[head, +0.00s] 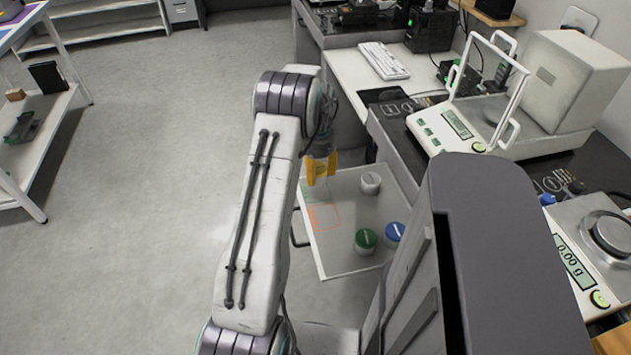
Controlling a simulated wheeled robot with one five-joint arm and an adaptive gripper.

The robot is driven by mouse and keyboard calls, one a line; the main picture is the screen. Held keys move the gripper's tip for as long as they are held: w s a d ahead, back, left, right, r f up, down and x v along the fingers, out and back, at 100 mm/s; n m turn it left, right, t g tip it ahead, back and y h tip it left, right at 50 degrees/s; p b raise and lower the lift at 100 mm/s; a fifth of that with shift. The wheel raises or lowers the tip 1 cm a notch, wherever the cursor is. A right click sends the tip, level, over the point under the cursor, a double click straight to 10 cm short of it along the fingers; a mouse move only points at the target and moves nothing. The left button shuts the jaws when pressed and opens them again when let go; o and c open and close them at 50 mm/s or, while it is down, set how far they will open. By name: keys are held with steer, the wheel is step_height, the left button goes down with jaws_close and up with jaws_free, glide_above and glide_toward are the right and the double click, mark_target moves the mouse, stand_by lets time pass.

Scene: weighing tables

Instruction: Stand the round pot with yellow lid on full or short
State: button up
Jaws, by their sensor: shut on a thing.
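My gripper (320,168), with yellow-orange fingers, points down over the back left part of an open drawer or tray (345,262). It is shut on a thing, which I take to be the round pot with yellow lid. The pot cannot be made out apart from the fingers, and no yellow lid stands elsewhere in view. On the pale surface below are an orange outline (324,218) and a green outline (308,192), partly hidden by my arm. Their lettering is not readable. Nothing shows standing in the visible part of the orange outline.
A white-lidded pot (371,183), a green-lidded pot (366,240) and a blue-lidded pot (395,233) stand on the right of the same surface. A balance with a glass shield (455,128) and another scale (577,262) are on the right bench. Open floor lies left.

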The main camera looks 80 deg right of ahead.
mark_target(316, 168)
steer(key=shift+w+f, duration=0.15)
steer(key=shift+w, duration=0.15)
steer(key=shift+f, duration=2)
steer(key=shift+f, duration=0.15)
steer(key=o, duration=1.2)
step_height(316, 168, up, 12)
steer(key=shift+r+p, duration=0.15)
steer(key=shift+p, duration=0.15)
